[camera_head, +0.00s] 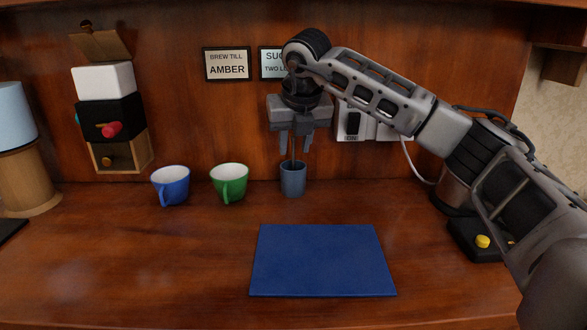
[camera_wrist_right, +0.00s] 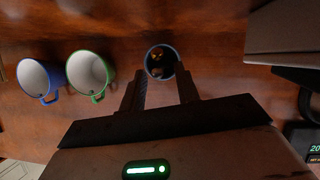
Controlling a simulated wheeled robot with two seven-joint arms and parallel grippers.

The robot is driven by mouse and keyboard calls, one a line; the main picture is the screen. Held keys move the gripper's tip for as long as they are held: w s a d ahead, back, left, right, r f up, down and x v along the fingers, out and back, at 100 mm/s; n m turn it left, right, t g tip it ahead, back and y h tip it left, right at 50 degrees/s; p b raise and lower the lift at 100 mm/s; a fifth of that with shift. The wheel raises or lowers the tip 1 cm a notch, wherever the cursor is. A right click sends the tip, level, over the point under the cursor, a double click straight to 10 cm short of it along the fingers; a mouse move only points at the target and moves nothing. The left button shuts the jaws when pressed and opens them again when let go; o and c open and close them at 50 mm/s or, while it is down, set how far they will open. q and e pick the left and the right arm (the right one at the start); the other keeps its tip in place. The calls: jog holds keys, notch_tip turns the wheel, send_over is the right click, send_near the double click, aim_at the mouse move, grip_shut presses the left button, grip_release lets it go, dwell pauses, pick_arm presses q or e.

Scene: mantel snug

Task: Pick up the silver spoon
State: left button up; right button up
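A slate-blue cup (camera_head: 293,181) stands on the wooden counter near the back wall, and it also shows in the right wrist view (camera_wrist_right: 148,64). A thin upright stem (camera_head: 293,152) rises from it, likely the spoon's handle; its lower part is hidden in the cup. In the right wrist view small shiny, coppery shapes (camera_wrist_right: 158,63) show inside the cup, too small to identify. My right gripper (camera_head: 294,147) points down above the cup with fingers apart, one on each side of the stem. In the wrist view its fingers (camera_wrist_right: 163,88) are apart. My left gripper is not in view.
A green mug (camera_head: 229,188) and a blue mug (camera_head: 171,190) stand left of the cup. A blue mat (camera_head: 322,262) lies in front. A black device with a yellow button (camera_head: 482,241) sits right.

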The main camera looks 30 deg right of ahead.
jog(key=shift+w+f, duration=0.1)
jog(key=shift+f, duration=0.05)
grip_shut()
dwell(0.4)
